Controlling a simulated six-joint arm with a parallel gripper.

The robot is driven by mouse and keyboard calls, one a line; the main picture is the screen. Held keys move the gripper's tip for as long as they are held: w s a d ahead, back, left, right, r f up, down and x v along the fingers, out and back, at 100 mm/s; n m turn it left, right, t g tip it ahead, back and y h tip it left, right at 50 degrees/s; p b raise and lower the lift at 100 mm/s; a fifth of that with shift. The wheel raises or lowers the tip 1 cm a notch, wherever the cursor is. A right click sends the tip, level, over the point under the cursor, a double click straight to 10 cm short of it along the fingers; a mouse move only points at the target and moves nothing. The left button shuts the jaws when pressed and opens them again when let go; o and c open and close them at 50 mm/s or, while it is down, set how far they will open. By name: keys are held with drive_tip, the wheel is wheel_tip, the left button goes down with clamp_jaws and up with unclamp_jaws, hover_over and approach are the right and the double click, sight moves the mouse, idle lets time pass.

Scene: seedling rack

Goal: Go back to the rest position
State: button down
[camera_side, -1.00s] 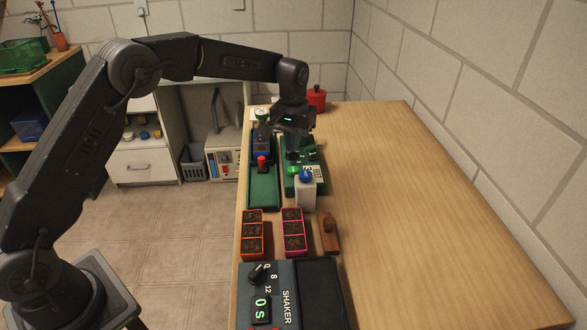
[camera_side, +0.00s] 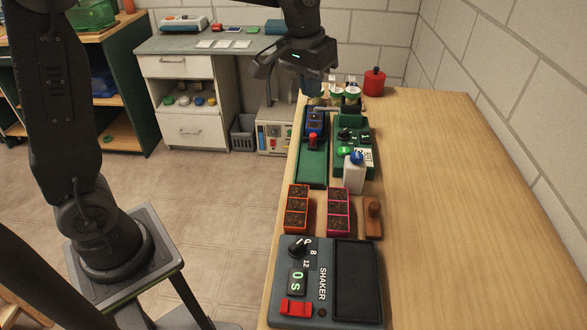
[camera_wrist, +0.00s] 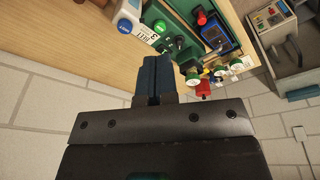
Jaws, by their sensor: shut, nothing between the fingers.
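My gripper (camera_side: 310,88) is up in the air above the far end of the wooden table in the side view, clear of the devices below it. In the wrist view my gripper (camera_wrist: 152,78) shows its two blue fingers pressed together, with nothing between them. My arm is raised, and its upper links run out of the top of the side view.
On the table (camera_side: 450,190) stand a green device (camera_side: 353,140), a green tray with a blue unit (camera_side: 314,125), a white bottle (camera_side: 353,175), orange and pink seedling trays (camera_side: 297,208), a brown block (camera_side: 373,215), a shaker (camera_side: 327,300) and a red pot (camera_side: 374,82). The table's right side is clear.

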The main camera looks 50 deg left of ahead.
drive_tip(key=s+m+t, duration=0.1)
drive_tip(key=s+t, duration=0.2)
drive_tip(key=s, duration=1.9)
drive_tip(key=shift+s+f+m, duration=0.3)
drive_tip(key=shift+s+m, duration=0.05)
drive_tip(key=shift+m, duration=0.05)
